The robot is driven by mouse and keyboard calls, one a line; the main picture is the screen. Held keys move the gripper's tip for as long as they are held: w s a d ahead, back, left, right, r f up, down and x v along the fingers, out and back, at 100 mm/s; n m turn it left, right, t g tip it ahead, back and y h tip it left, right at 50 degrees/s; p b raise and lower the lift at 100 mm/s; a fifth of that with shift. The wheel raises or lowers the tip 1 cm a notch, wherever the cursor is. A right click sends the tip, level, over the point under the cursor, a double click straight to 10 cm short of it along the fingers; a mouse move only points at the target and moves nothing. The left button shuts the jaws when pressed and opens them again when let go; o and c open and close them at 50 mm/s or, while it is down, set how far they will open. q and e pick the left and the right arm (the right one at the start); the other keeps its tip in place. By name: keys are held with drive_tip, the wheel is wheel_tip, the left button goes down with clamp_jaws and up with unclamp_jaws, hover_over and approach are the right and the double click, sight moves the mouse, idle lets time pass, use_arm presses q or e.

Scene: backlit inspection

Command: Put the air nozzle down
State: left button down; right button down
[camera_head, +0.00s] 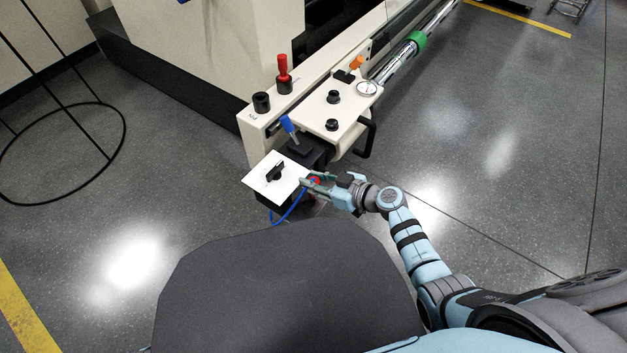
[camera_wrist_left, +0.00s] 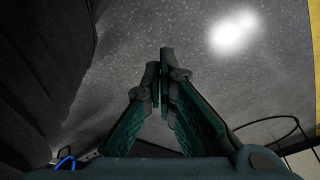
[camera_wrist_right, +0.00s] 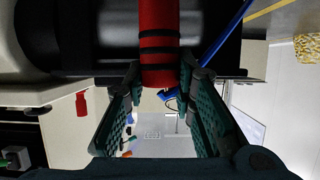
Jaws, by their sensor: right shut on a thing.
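The air nozzle, a red cylinder with black bands, shows at the top middle of the right wrist view (camera_wrist_right: 160,42). In the head view only a small red part of it (camera_head: 315,181) shows, beside the white plate at the machine's near end. My right gripper (camera_head: 312,181) is shut on it, one finger on each side in the right wrist view (camera_wrist_right: 160,80). A blue hose (camera_head: 291,211) hangs below the plate and gripper. My left gripper (camera_wrist_left: 161,65) is out of the head view; its fingertips meet with nothing between them, above the floor.
A black handle (camera_head: 367,138) sticks out near my right gripper. The floor (camera_head: 480,170) to the right is clear.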

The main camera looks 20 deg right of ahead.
drive_tip(key=c, duration=1.3)
unclamp_jaws()
drive_tip(key=shift+c, duration=0.2)
drive_tip(key=shift+r, duration=0.1)
drive_tip(key=p+v, duration=0.4)
drive_tip(key=v, duration=0.8)
use_arm(q)
wheel_tip(320, 180, down, 8)
drive_tip(key=shift+a+n+t, duration=0.3)
drive_tip(key=shift+a, duration=0.1)
use_arm(e)
drive_tip(key=s+d+f+m+g+h, duration=0.2)
drive_tip(key=s+f+m+g+h, duration=0.1)
drive_tip(key=s+f, duration=0.7)
drive_tip(key=s+d+f+m+g+h, duration=0.2)
drive_tip(key=s+f+m+g+h, duration=0.2)
drive_tip(key=s+f, duration=0.6)
drive_tip(key=shift+s+m+h, duration=0.4)
drive_tip(key=shift+s+h, duration=0.65)
drive_tip(key=shift+h, duration=0.05)
use_arm(q)
drive_tip(key=shift+w, duration=0.15)
use_arm(e)
drive_tip(key=shift+d, duration=0.1)
